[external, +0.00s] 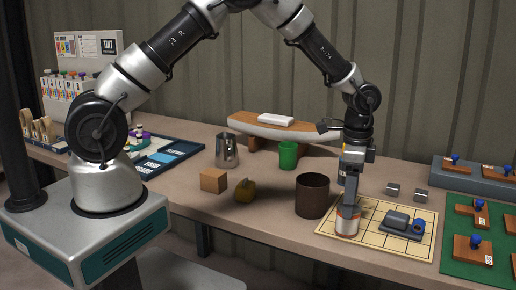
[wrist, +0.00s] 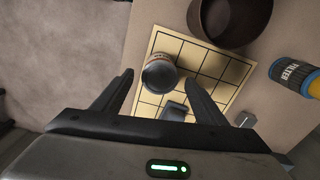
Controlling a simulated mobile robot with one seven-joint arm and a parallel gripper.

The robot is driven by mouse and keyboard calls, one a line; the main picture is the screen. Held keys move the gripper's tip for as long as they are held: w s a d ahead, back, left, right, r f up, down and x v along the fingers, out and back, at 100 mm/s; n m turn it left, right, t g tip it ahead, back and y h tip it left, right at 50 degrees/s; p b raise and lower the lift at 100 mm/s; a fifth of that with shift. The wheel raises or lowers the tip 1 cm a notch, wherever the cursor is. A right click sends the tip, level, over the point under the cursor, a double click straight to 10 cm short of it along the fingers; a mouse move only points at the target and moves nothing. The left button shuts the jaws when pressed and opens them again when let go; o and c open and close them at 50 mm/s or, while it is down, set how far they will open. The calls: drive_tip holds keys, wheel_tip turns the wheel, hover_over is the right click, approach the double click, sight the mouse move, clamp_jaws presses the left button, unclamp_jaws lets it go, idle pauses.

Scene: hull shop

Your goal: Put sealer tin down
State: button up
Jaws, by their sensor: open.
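The sealer tin (external: 347,222), white with an orange-red band, stands upright on the yellow gridded mat (external: 388,246), near its left front edge. In the wrist view the tin (wrist: 160,74) shows its dark round top on the mat's grid (wrist: 203,60), between and just beyond the fingertips. My gripper (external: 349,203) points down directly over the tin in the external view. In the wrist view its two fingers (wrist: 159,77) are spread with a gap on both sides of the tin. I cannot tell whether the fingertips overlap the tin's height.
A dark brown pot (external: 312,197) stands close left of the mat. A grey-blue device (external: 400,222) lies on the mat. A green cup (external: 288,156) and model boat hull (external: 275,130) are behind.

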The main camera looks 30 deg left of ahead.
wheel_tip(320, 180, up, 7)
drive_tip(key=shift+f, duration=0.1)
idle(0.6)
drive_tip(key=w+a+r+n+t+p, duration=0.2)
drive_tip(key=a+r+n+p, duration=0.15)
drive_tip(key=a+r, duration=0.95)
drive_tip(key=w+a+r+n+t+p, duration=0.2)
drive_tip(key=w+a+r+n, duration=0.15)
drive_tip(key=a+r, duration=0.9)
drive_tip(key=s+a+r+n+t+p, duration=0.2)
drive_tip(key=s+a+r+n, duration=0.25)
drive_tip(key=a+r, duration=0.4)
drive_tip(key=s+a+f+n, duration=0.2)
drive_tip(key=s+f, duration=0.1)
drive_tip(key=s, duration=0.3)
drive_tip(key=s+a+f+n+b, duration=0.1)
drive_tip(key=s+a+f+n, duration=0.1)
drive_tip(key=s, duration=0.5)
drive_tip(key=shift+s+a+f, duration=0.25)
drive_tip(key=shift+f, duration=0.25)
